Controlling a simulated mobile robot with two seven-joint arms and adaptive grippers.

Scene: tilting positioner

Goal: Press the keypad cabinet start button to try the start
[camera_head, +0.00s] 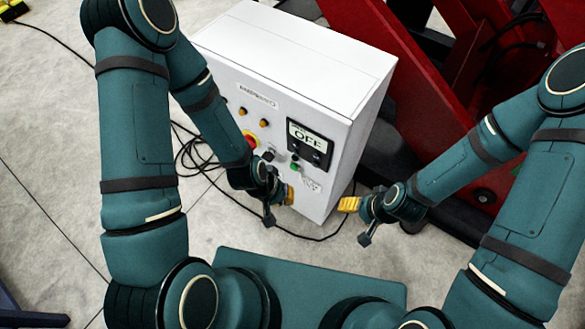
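The white keypad cabinet (216,81) stands on the floor ahead, its front panel facing me and turned left. No start label is readable. My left gripper (289,195) has yellow tips in front of the lower panel, below the green button; contact is unclear. My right gripper (349,204) is right of the cabinet, apart from it.
Several small orange buttons or lamps (243,111) sit on the upper left of the panel. A red steel frame (437,87) stands behind and right of the cabinet. Black cables (190,155) lie on the grey floor at the left.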

